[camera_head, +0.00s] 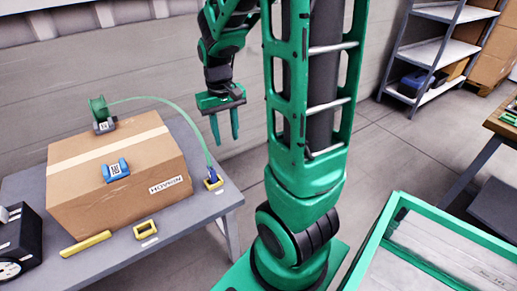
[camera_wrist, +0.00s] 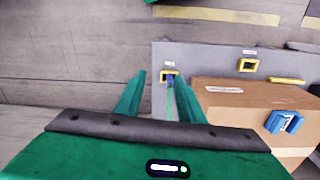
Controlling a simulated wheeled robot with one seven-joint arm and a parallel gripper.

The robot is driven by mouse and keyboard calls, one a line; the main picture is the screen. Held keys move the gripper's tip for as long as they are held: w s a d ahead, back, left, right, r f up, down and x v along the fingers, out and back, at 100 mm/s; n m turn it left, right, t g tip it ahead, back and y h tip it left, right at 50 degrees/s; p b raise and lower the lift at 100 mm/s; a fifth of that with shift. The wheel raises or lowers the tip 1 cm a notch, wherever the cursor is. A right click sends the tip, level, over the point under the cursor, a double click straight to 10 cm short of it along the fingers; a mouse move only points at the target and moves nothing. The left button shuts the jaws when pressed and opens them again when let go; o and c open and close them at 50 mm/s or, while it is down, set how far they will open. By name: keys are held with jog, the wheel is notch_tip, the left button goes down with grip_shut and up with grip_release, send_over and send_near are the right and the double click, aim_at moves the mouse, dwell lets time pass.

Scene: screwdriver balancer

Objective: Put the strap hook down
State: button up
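The strap hook (camera_head: 209,174) is a small blue piece at the end of a green strap (camera_head: 168,101). It sits at a yellow frame (camera_head: 214,183) on the table's right part; it also shows in the wrist view (camera_wrist: 170,78). The strap arches over the cardboard box (camera_head: 115,170) from a green reel (camera_head: 98,109). My gripper (camera_head: 226,138) hangs fingers down, above and apart from the hook. Its two fingers are apart with nothing held between them, and in the wrist view the strap shows in the gap between the fingers (camera_wrist: 161,98).
A blue tool (camera_head: 116,170) is on the box. A second yellow frame (camera_head: 145,229) and a yellow bar (camera_head: 86,244) lie in front of it on the grey table (camera_head: 226,198). A black device with a dial (camera_head: 15,245) stands at left.

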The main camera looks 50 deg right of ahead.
jog(key=s+a+r+m, duration=0.1)
jog(key=s+r, duration=0.1)
jog(key=s, duration=0.7)
jog(key=s+a+r+m, duration=0.1)
jog(key=s+a+r, duration=0.1)
jog(key=s, duration=0.7)
jog(key=shift+r+y, duration=0.3)
jog(key=shift+r, duration=0.55)
jog(key=shift+w+f, duration=0.25)
jog(key=shift+w, duration=0.35)
jog(key=shift+s, duration=0.1)
jog(key=shift+c, duration=0.6)
